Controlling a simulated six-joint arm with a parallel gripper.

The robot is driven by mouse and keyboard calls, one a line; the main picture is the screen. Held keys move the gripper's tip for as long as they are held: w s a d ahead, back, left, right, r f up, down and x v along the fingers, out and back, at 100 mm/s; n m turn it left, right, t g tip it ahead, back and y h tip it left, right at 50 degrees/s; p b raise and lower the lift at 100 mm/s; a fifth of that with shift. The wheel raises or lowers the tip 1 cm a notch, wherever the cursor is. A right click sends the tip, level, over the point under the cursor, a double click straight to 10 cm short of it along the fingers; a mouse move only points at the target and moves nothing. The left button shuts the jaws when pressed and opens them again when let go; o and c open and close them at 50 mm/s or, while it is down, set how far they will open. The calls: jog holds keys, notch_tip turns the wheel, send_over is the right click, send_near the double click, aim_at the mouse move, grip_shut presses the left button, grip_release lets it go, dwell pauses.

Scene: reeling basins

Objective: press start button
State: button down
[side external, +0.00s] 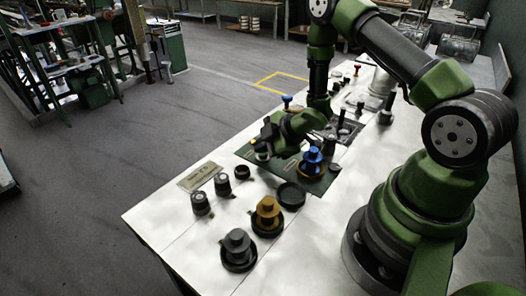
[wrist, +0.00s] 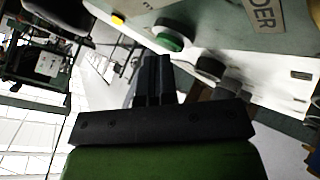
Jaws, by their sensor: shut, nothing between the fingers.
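In the side view my gripper (side external: 263,146) is low over the left part of a dark green panel (side external: 246,152). The green button is not clearly made out there.
A blue knob (side external: 312,157) stands on the panel to the right of my gripper. An ochre knob (side external: 267,212), a dark knob (side external: 237,247) and a dark ring (side external: 291,194) stand in front. A label plate (side external: 200,176) lies left.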

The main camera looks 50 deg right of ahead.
aim_at(263, 155)
jog(key=shift+r, duration=0.95)
jog(key=shift+r, duration=2.5)
